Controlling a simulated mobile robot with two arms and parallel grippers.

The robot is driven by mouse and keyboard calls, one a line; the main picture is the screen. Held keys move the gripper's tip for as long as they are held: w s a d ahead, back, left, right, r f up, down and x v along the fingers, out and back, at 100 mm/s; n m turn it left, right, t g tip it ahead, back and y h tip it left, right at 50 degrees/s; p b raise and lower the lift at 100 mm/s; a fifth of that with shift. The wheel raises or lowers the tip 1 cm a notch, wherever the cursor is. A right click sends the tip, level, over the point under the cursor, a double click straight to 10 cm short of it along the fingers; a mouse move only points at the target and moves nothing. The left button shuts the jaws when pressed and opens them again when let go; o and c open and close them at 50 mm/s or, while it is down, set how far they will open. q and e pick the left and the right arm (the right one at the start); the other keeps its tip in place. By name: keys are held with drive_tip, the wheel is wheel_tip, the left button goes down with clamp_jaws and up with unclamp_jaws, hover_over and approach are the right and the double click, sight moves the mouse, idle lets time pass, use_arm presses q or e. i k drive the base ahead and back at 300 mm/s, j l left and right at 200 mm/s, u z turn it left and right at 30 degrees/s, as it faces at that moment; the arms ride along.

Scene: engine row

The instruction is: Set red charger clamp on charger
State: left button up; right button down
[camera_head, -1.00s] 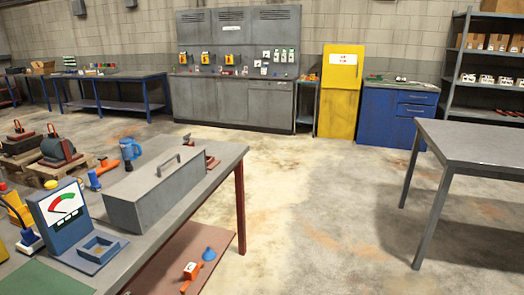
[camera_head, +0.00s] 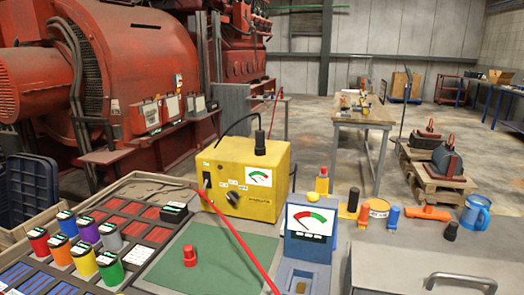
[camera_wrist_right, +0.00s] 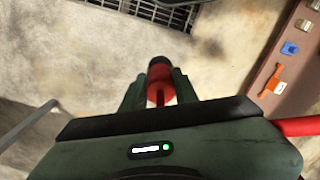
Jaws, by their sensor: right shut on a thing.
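The charger (camera_head: 247,178) is a yellow box with a dial, on the workbench in the head view. A black clamp (camera_head: 260,144) on a black cable stands upright on its top. A red cable (camera_head: 238,237) runs from the charger's front left down out of the bottom edge. In the right wrist view my right gripper (camera_wrist_right: 158,92) is shut on a red piece with a dark end, which looks like the red charger clamp (camera_wrist_right: 159,73). It is held above the floor. Neither gripper shows in the head view, so the clamp's distance from the charger is unclear.
A blue meter (camera_head: 308,245) stands right of the green mat (camera_head: 215,262), which holds a small red piece (camera_head: 190,256). Coloured spools (camera_head: 84,262) fill a tray at left. A grey box (camera_head: 430,270) is at lower right.

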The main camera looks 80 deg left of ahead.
sight(216, 149)
drive_tip(key=i+u, duration=0.1)
drive_tip(key=u, duration=2)
